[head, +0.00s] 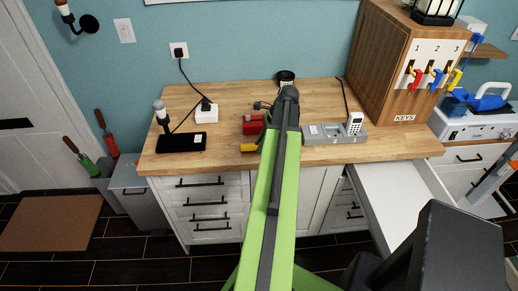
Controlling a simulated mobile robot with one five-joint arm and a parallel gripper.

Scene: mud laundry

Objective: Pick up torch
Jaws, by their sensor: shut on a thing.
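My green arm reaches over the wooden worktop, and its dark end with my gripper (289,95) is above the middle of it. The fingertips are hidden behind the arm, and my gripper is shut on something. A small yellow piece with a dark part, which looks like the torch (249,147), sticks out left of the arm at the worktop's front edge. The rest of it is hidden behind the arm. I cannot see whether it touches the worktop.
The worktop (215,100) also bears a red box (253,124), a black pad (181,142), a white socket box (206,113), a grey tray (325,140) with a white handset (355,124), and a wooden key cabinet (375,60). An open white drawer (395,200) juts out at right.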

